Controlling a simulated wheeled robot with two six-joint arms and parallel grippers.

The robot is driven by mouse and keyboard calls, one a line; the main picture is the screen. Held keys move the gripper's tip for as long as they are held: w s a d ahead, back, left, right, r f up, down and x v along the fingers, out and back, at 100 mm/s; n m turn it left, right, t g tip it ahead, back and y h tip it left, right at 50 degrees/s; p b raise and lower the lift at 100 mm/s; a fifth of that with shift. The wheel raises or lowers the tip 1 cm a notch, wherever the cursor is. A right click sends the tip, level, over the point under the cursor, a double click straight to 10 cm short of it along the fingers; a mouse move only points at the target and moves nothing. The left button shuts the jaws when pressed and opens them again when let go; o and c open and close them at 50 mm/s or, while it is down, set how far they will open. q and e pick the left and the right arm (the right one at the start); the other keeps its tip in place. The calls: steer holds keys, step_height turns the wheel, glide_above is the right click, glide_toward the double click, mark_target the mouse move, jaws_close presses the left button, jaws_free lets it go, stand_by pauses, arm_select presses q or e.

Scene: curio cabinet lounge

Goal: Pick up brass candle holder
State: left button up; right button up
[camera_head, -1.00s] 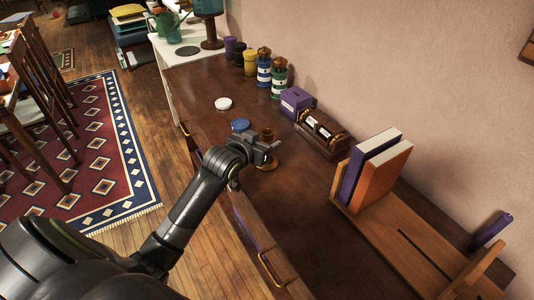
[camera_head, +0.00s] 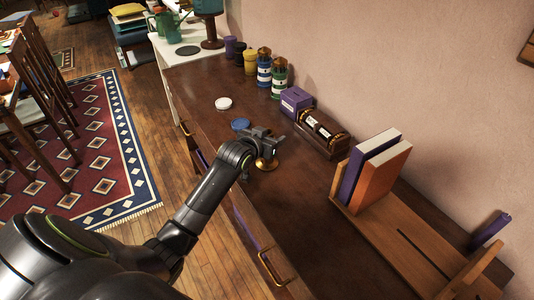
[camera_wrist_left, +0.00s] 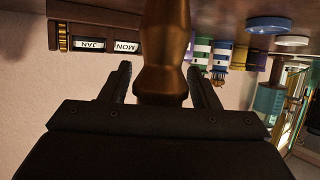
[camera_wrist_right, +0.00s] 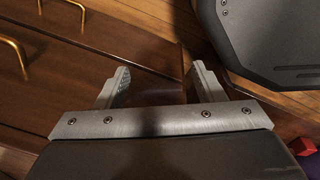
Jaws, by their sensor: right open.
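The brass candle holder (camera_head: 267,165) stands on the dark wooden cabinet top, near its front edge. My left gripper (camera_head: 268,144) is at it in the head view and covers its upper part; the round brass base shows below. In the left wrist view the holder's stem (camera_wrist_left: 165,45) is between the two fingers of my left gripper (camera_wrist_left: 160,78), which are open, one on each side. My right gripper (camera_wrist_right: 160,78) is open and empty in the right wrist view, by the drawer fronts, and is outside the head view.
A blue lid (camera_head: 240,125) and a white lid (camera_head: 223,103) lie behind the holder. A purple box (camera_head: 295,101) and a calendar block (camera_head: 322,132) stand along the wall side, with several jars beyond. A wooden book rack (camera_head: 400,235) fills the right front.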

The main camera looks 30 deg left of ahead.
arm_select(q)
jaws_close()
